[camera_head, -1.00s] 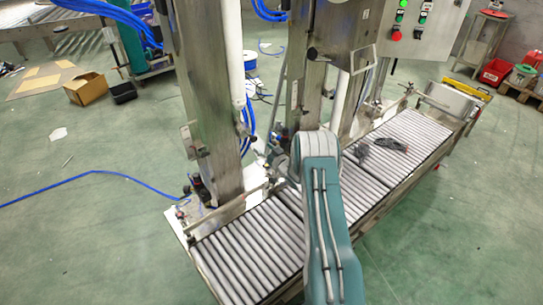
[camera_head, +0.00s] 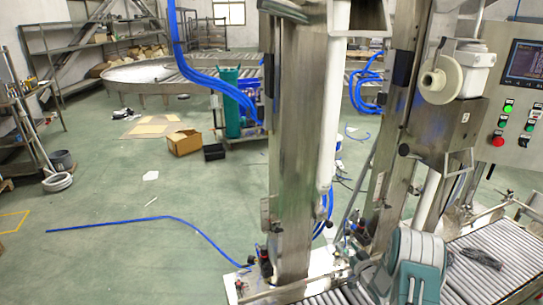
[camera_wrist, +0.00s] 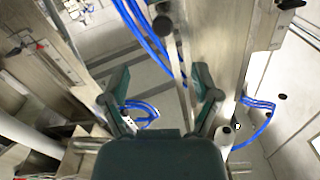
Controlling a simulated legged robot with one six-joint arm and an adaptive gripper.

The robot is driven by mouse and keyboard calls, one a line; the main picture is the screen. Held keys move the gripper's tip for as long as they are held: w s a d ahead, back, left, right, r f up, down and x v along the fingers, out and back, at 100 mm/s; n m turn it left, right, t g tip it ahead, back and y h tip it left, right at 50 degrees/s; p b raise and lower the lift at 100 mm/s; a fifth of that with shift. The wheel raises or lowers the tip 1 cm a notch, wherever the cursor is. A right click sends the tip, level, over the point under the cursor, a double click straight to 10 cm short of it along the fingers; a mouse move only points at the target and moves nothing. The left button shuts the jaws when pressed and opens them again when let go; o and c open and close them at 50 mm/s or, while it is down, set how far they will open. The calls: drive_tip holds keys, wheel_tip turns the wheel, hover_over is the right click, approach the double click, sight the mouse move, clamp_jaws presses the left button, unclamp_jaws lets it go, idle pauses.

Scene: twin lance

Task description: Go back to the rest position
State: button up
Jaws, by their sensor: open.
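In the wrist view my gripper (camera_wrist: 162,82) shows two dark green fingers spread apart, with nothing between them. Metal posts and blue hoses appear beyond the fingers. In the head view a teal and white part of my arm (camera_head: 412,262) is at the lower right, in front of the roller conveyor (camera_head: 345,294). The gripper itself cannot be made out in the head view.
A steel column (camera_head: 297,150) and a control panel (camera_head: 518,85) stand by the conveyor. Dark items (camera_head: 482,258) lie on its rollers. A cardboard box (camera_head: 184,142) and a blue hose (camera_head: 150,218) are on the otherwise mostly clear floor at left.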

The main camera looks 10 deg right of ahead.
wheel_tip(320, 180, up, 8)
drive_tip(key=w+a+r+g+h, duration=0.1)
drive_tip(key=w+h, duration=0.1)
drive_tip(key=s+a+r+g+h, duration=0.2)
drive_tip(key=s+a+r, duration=0.2)
drive_tip(key=r, duration=0.5)
drive_tip(key=s+a+r+g+h, duration=0.2)
drive_tip(key=s+a+r, duration=0.25)
drive_tip(key=r, duration=0.45)
drive_tip(key=s+a+r+g+y, duration=0.1)
drive_tip(key=s+a, duration=0.3)
drive_tip(key=s, duration=0.7)
drive_tip(key=s+a+r+g, duration=0.1)
drive_tip(key=s+a+g, duration=0.2)
drive_tip(key=s, duration=0.8)
drive_tip(key=s+a+r+g+y, duration=0.1)
drive_tip(key=s+a, duration=0.4)
drive_tip(key=s, duration=0.6)
drive_tip(key=shift+s+a+r+g+y, duration=0.3)
drive_tip(key=shift+r+g, duration=0.1)
drive_tip(key=shift+g, duration=0.5)
